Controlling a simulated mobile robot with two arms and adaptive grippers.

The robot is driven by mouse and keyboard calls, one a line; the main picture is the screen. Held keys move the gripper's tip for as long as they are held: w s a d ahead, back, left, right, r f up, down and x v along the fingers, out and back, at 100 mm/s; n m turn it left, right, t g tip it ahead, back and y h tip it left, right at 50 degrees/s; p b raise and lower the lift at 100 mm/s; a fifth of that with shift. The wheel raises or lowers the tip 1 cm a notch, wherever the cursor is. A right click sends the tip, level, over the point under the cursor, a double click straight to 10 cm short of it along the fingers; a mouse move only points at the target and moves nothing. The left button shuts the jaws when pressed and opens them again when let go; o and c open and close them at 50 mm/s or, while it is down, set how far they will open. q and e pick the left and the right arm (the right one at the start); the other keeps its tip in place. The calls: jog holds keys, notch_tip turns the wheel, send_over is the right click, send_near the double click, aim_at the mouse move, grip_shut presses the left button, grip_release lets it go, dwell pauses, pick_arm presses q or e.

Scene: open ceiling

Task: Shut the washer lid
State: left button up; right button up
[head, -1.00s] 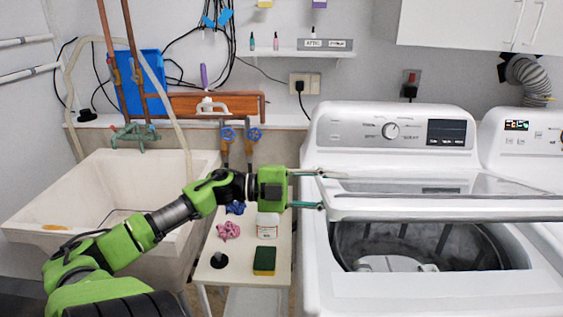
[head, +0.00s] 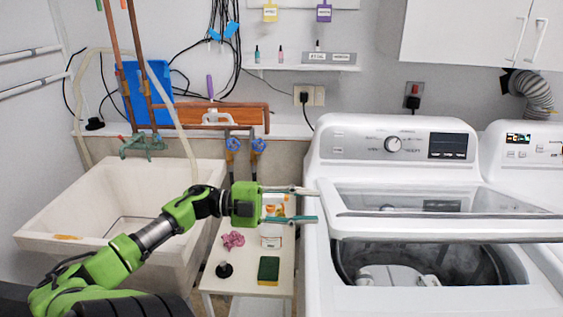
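The washer (head: 345,275) is a white top-loader on the right. Its lid (head: 480,238), white-framed with a clear panel, is partly raised and tilted over the tub opening (head: 420,262). The dark drum still shows below the lid's front edge. My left gripper (head: 317,206) comes in from the left. Its two fingers are spread, one above the other, with nothing seen held between them. The fingertips are at the lid's left side; I cannot tell whether they touch it. My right gripper is not in view.
A small white table (head: 240,287) with a green-and-yellow sponge (head: 268,269), pink cloth (head: 233,240) and bottles stands left of the washer. A sink (head: 65,205) is further left. A second machine (head: 525,165) adjoins at right. A shelf (head: 300,68) hangs above.

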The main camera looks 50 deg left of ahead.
pick_arm(q)
jog(key=shift+p+v, duration=1)
jog(key=shift+v, duration=1.85)
jog(key=shift+p, duration=0.35)
